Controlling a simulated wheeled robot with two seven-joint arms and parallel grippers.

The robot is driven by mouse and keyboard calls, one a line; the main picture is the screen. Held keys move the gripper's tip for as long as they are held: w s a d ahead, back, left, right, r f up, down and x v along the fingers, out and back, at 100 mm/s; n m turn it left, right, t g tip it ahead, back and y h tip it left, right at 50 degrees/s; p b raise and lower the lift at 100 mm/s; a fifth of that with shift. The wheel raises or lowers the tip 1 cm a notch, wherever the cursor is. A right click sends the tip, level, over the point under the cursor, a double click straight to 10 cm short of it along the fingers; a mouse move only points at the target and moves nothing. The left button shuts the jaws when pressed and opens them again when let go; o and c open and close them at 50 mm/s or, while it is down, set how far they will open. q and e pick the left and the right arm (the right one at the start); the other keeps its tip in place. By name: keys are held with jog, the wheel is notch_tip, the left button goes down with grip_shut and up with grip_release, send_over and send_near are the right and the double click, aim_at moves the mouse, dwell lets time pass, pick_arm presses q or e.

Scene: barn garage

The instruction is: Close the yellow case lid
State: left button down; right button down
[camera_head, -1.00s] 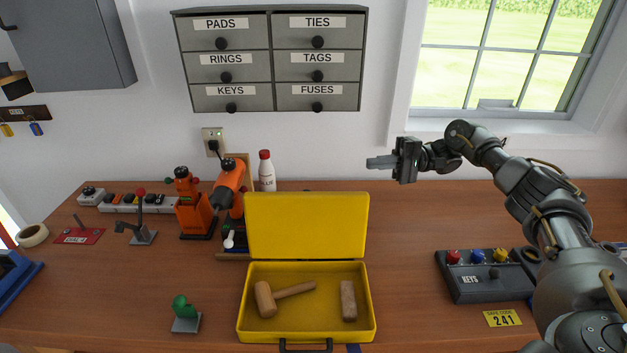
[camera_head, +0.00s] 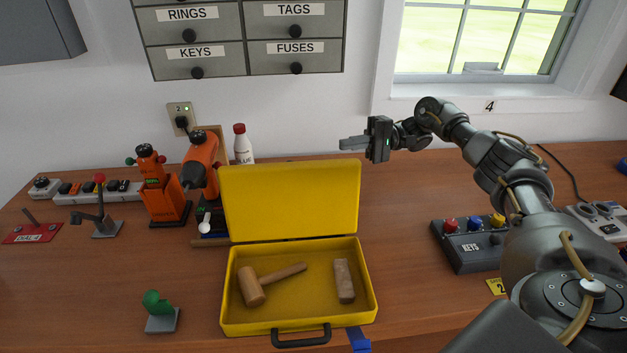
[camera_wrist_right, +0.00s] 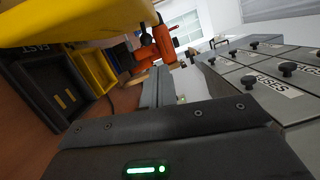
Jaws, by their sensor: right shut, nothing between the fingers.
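The yellow case (camera_head: 364,290) stands open on the workbench, its black handle (camera_head: 300,338) toward the front. Its yellow lid (camera_head: 290,200) stands up at the back, leaning slightly. A wooden mallet (camera_head: 252,288) and a wooden block (camera_head: 343,280) lie inside the case. My right gripper (camera_head: 352,143) is shut and empty. It is raised behind the lid's upper right corner, pointing left, apart from the lid in the head view. In the right wrist view a large yellow surface, likely the lid (camera_wrist_right: 70,20), fills the upper left. My left gripper is not in view.
Orange drills (camera_head: 200,165) and a white bottle with a red cap (camera_head: 243,145) stand behind and left of the case. A green-knobbed stand (camera_head: 160,312) is at front left. Grey drawers (camera_head: 240,40) hang on the wall above.

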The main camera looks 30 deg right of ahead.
aim_at(314, 168)
jog(key=a+p, duration=0.3)
jog(key=s+a+f+p, duration=0.1)
jog(key=a+p, duration=0.2)
jog(key=a, duration=0.1)
jog(key=a+p, duration=0.3)
jog(key=a, duration=0.1)
jog(key=shift+s+a+f, duration=0.1)
jog(key=shift+s+f, duration=0.25)
jog(key=shift+f, duration=0.05)
jog(key=shift+a, duration=0.15)
dwell(0.4)
